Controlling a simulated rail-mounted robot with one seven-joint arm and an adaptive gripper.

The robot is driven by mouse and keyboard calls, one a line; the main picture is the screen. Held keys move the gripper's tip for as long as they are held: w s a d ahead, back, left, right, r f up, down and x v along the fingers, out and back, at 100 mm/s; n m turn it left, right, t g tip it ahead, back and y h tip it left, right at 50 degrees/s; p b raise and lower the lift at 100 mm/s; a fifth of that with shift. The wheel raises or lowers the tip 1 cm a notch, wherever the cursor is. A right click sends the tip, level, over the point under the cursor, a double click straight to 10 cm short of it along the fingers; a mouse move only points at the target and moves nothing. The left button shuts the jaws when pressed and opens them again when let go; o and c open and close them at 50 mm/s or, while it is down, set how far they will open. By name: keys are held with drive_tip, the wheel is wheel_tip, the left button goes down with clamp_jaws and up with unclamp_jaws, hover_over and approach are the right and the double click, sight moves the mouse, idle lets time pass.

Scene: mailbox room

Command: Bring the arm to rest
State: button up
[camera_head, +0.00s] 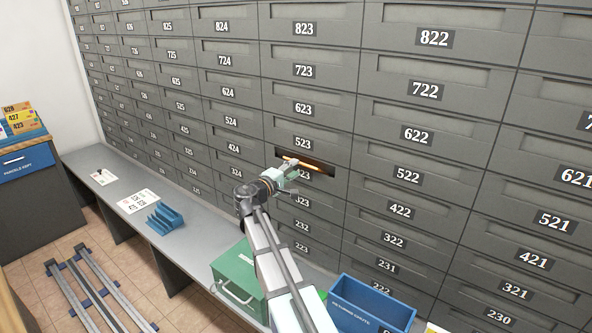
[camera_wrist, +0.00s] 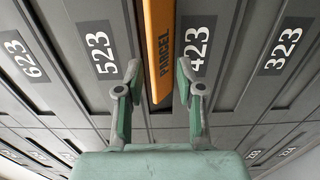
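My gripper (camera_head: 291,169) is in front of the mailbox wall, at an open slot (camera_head: 324,171) below the label 523. In the wrist view my gripper (camera_wrist: 158,85) has its two green fingers apart. An orange parcel (camera_wrist: 158,45) marked PARCEL shows between them in the picture, with a gap on each side. The parcel lies in the slot between labels 523 and 423, with its near end towards me. In the head view a thin part of the parcel (camera_head: 302,163) shows in the slot. My gripper partly covers the label below the slot.
A grey bench (camera_head: 197,232) runs below the mailboxes. On it are a blue letter holder (camera_head: 165,220), a sheet (camera_head: 138,201), a green box (camera_head: 238,276) and a blue crate (camera_head: 370,308). A cabinet (camera_head: 38,190) stands far left. Floor rails (camera_head: 93,284) lie at lower left.

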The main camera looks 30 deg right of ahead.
drive_tip(key=v, duration=0.3)
drive_tip(key=shift+a, duration=0.15)
idle(0.6)
clamp_jaws()
idle(0.6)
drive_tip(key=shift+r, duration=0.1)
